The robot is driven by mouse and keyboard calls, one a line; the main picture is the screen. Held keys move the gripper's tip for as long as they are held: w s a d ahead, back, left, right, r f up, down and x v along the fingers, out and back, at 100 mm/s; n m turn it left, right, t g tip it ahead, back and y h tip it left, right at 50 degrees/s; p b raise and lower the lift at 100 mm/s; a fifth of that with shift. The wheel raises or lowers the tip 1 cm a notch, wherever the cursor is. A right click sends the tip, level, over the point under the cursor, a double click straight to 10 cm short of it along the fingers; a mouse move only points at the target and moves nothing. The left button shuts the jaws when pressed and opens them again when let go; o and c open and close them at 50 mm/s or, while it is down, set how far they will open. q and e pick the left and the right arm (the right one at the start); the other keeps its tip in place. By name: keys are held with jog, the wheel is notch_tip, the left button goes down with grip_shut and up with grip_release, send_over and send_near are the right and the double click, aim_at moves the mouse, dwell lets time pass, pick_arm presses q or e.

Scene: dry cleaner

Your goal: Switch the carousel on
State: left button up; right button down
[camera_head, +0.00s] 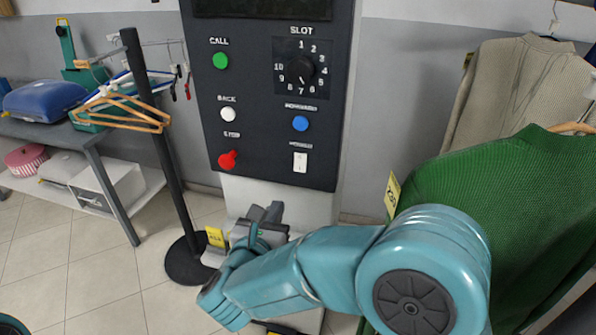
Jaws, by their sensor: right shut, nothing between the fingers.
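The dark control panel (262,130) stands upright on a pale column in the middle of the view. A white rocker switch (300,161) sits at its lower right under a small label too blurred to read. The panel also has a green CALL button (220,60), a white BACK button (228,114), a blue button (300,123), a red STOP knob (228,159) and a SLOT dial (300,70) numbered 1 to 10. My right gripper (266,212) is shut and empty, below the panel and apart from the switch. My left gripper is out of view.
A green knitted garment (500,210) with a yellow tag hangs close at the right, a beige one (515,85) behind it. A black stand (150,140) with wooden hangers (120,113) is left of the panel. A grey table (85,132) stands further left. Tiled floor is open at lower left.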

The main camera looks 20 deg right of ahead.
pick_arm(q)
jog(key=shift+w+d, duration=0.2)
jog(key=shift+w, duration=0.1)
pick_arm(e)
jog(key=shift+s+r+m, duration=0.2)
jog(key=shift+r+m, duration=0.15)
jog(key=shift+m, duration=0.15)
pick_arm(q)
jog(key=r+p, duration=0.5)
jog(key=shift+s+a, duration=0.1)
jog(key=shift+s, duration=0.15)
pick_arm(e)
send_near(299, 169)
jog(key=x, duration=0.6)
jog(key=shift+w+d+f, duration=0.1)
jog(key=shift+w+d, duration=0.15)
jog(key=b, duration=0.3)
jog(key=shift+w+d+f+h+b, duration=0.1)
jog(key=shift+w+h+b, duration=0.1)
jog(key=shift+h+b, duration=0.1)
jog(key=shift+w, duration=0.1)
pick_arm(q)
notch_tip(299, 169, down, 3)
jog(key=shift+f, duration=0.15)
